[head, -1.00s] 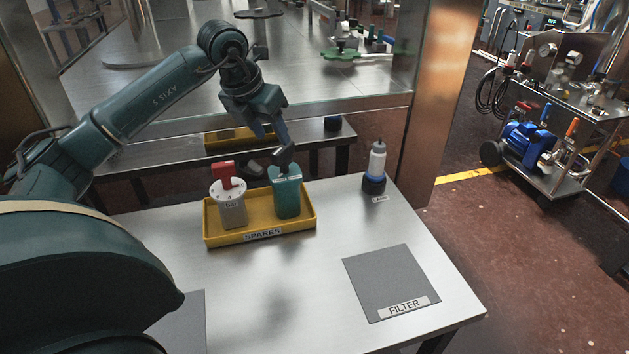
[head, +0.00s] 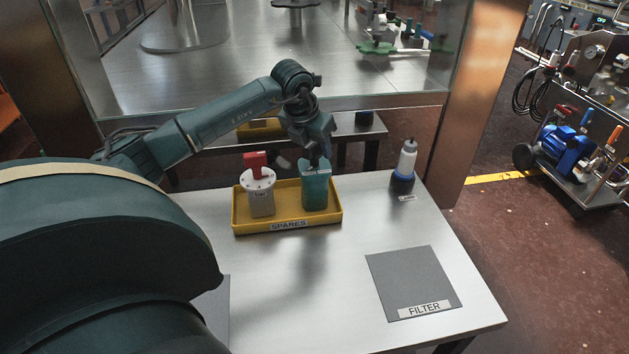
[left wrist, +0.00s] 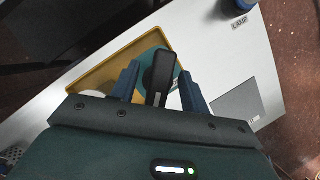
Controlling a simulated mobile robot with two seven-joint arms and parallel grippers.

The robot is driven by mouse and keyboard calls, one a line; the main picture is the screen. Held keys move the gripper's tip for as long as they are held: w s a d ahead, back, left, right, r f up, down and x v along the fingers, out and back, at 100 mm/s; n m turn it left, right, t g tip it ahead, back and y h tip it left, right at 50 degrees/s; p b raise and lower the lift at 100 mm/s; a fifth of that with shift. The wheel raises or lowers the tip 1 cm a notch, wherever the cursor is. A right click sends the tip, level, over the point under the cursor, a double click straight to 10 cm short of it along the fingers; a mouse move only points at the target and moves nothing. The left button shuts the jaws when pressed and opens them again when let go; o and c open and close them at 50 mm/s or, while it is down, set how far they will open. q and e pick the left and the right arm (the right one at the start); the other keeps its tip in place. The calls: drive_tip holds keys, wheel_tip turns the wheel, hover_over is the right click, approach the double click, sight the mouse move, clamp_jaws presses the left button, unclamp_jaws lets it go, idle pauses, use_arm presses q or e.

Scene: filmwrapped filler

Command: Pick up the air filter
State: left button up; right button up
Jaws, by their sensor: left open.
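A teal block-shaped part (head: 315,190) with a black handle stands upright in the right half of the yellow SPARES tray (head: 240,226). No readable label tells whether it is the air filter. A grey part (head: 262,201) with a round white top and red handle stands in the left half. My left gripper (head: 317,158) is pointed down just over the teal part. In the left wrist view, its open fingers (left wrist: 160,88) are on either side of the black handle (left wrist: 158,78); contact cannot be told. My right gripper is not in view.
A white and blue bottle-like lamp (head: 405,165) stands at the table's back right. A bare grey mat labelled FILTER (head: 410,280) lies at the front right. The steel table (head: 335,270) is clear between tray and mat. A glass-walled metal enclosure stands behind.

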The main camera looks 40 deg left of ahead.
use_arm(q)
drive_tip(key=shift+x, duration=0.95)
clamp_jaws()
drive_tip(key=shift+r, duration=0.15)
idle(0.6)
